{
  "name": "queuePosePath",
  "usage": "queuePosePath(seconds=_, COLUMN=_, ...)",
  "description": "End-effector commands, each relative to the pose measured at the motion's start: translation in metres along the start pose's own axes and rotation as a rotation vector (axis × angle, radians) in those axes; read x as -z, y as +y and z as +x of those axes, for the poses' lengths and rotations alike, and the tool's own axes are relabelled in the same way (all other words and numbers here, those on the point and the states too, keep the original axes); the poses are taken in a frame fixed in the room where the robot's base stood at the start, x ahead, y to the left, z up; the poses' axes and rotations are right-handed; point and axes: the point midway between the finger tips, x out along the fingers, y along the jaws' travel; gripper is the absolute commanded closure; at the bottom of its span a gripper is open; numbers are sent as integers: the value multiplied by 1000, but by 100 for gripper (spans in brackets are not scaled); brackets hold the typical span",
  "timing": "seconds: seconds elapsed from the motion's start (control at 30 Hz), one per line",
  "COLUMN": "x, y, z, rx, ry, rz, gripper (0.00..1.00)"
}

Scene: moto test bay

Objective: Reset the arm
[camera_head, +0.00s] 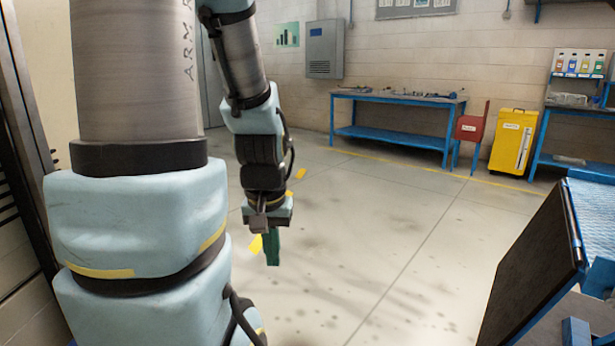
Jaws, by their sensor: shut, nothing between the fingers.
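My arm fills the left of the head view, with light blue joints and grey links. My gripper (271,248) hangs at its lower end, pointing down over the bare floor. Its green fingers are shut with nothing between them. It touches no object that I can see. The lower part of the arm near the base is partly cut off by the picture's edge.
A blue workbench (398,97) with tools stands at the back wall. Beside it are a red box (470,128) and a yellow cabinet (513,142). A blue-framed table with a dark side panel (533,262) is at the near right. The middle floor (400,220) is clear.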

Motion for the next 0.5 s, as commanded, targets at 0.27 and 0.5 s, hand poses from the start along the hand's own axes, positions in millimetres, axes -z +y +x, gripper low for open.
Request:
queuePosePath(seconds=0.27, x=14, y=0, z=-101, rx=0, ry=0, rz=0, gripper=100)
queuePosePath(seconds=0.5, x=19, y=1, z=-139, rx=0, ry=0, rz=0, gripper=100)
